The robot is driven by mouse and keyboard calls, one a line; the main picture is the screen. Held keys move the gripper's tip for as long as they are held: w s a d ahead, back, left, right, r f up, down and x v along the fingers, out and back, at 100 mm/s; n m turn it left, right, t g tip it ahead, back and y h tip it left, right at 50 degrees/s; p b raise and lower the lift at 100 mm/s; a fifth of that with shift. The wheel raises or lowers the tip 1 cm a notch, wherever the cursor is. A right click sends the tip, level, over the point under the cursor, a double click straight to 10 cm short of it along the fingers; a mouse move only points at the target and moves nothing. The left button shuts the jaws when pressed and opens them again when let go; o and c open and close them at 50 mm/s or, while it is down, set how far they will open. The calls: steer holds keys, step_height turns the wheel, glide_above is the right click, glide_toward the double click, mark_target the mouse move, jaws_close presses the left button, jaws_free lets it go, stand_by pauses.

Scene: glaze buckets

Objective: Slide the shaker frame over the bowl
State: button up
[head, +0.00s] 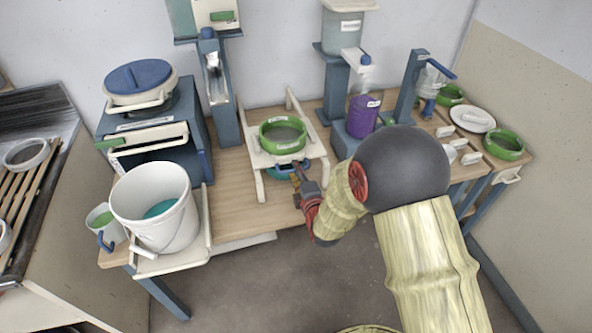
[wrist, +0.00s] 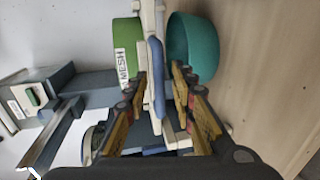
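The cream shaker frame (head: 257,160) stands on the wooden bench and carries a green ring sieve (head: 283,147), labelled MESH in the wrist view (wrist: 122,62). A teal bowl (head: 281,173) shows low under the frame's front edge, mostly hidden in the head view; the wrist view (wrist: 190,48) shows it on the frame's lower side. My gripper (head: 298,178) is at the front of the frame. In the wrist view its fingers (wrist: 161,79) stand apart on either side of the frame's blue handle (wrist: 156,70), with a visible gap on the right.
A white bucket (head: 150,205) and a small jug (head: 103,225) stand at the left. A purple container (head: 362,116) stands right of the frame. Green sieves (head: 504,145) and a white lid (head: 472,119) lie at the far right. Bare bench lies left of the frame.

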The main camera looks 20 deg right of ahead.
steer(key=s+r, duration=0.2)
steer(key=s, duration=0.8)
steer(key=shift+s, duration=0.4)
steer(key=shift+r, duration=0.1)
steer(key=s+f+m+g, duration=0.6)
steer(key=f, duration=0.5)
steer(key=s+m+g, duration=0.4)
steer(key=s+m, duration=0.1)
steer(key=s+r+m, duration=0.2)
steer(key=s+r, duration=0.2)
steer(key=r, duration=0.5)
steer(key=s+r+m, duration=0.2)
steer(key=s+r, duration=0.2)
steer(key=r, duration=0.5)
steer(key=s+r+m, duration=0.3)
steer(key=s+r, duration=0.2)
steer(key=r, duration=0.5)
steer(key=shift+a, duration=0.3)
